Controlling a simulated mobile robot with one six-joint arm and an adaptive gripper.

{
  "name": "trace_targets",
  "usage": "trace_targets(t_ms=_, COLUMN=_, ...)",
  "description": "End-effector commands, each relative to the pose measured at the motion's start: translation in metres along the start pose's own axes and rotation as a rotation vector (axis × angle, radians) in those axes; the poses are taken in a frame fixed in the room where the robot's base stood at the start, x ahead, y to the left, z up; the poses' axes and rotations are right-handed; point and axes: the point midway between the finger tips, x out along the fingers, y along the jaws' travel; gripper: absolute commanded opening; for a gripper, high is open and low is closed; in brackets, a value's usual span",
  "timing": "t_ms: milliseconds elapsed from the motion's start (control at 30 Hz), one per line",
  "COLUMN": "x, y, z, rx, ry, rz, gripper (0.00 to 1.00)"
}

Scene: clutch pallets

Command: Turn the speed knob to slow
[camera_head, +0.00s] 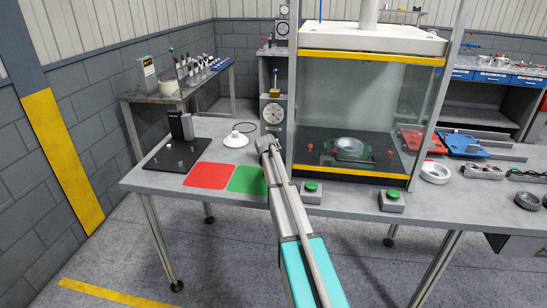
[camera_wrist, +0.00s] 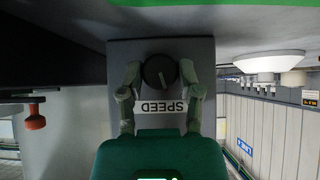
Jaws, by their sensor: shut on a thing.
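The knob is hidden there. No slow mark is readable.
The glass-sided machine (camera_head: 372,57) stands right of my gripper. Red (camera_head: 208,175) and green (camera_head: 247,180) squares lie on the bench to the left, with a white cone-shaped part (camera_head: 236,140) behind. Green push buttons (camera_head: 311,187) sit along the front edge.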

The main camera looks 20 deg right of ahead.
Motion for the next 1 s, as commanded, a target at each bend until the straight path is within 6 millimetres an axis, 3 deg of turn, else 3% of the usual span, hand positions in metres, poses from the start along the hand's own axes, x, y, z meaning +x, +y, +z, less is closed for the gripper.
trace_targets(t_ms=467, x=0.002, y=0.0003, z=0.0007, rx=-0.13, ry=0.001, rz=0.135, gripper=0.0)
trace_targets(t_ms=1000, x=0.0057, y=-0.0032, z=0.0046, rx=-0.474, ry=-0.002, rz=0.482, gripper=0.0)
